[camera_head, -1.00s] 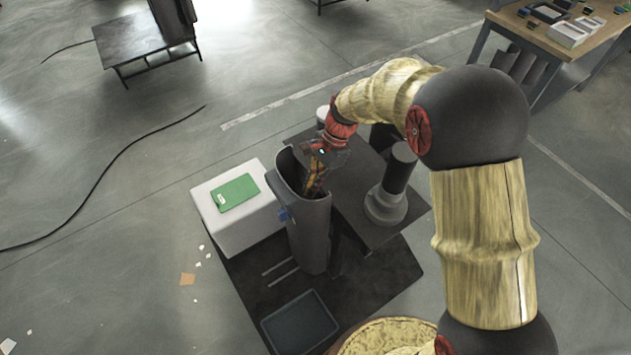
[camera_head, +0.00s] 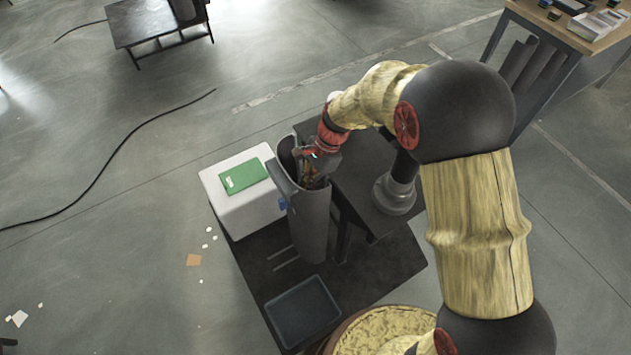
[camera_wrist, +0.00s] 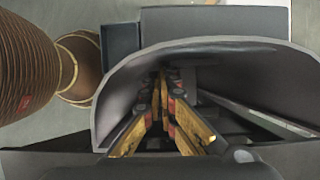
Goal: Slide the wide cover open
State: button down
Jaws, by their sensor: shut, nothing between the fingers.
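A tall dark grey column (camera_head: 310,225) with a rounded, open top stands beside a white block. A grey panel (camera_head: 281,178) juts out at the left of its top; I cannot tell whether this is the wide cover. My gripper (camera_head: 307,181) is at the column's mouth, pointing down. In the wrist view the yellow-orange fingers of my gripper (camera_wrist: 163,85) converge inside the curved grey rim (camera_wrist: 115,85). They are shut with nothing between them. The fingers partly hide the dark inside, and contact with the rim or wall is unclear.
The white block (camera_head: 240,210) carries a green sheet (camera_head: 243,175). A dark table with a round-based post (camera_head: 398,185) stands right of the column. A blue-grey tray (camera_head: 302,311) lies in front. A cable (camera_head: 110,150) crosses the open floor at left.

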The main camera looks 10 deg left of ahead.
jog(key=s+a+p, duration=0.2)
jog(key=s+a, duration=0.3)
jog(key=a, duration=0.2)
jog(key=shift+s+a, duration=0.15)
jog(key=shift+s, duration=0.25)
jog(key=shift+r+p, duration=0.1)
jog(key=shift+p, duration=0.2)
jog(key=p+v, duration=0.7)
jog(key=v, duration=0.2)
jog(key=shift+w+r+p, duration=0.1)
jog(key=shift+r+p, duration=0.3)
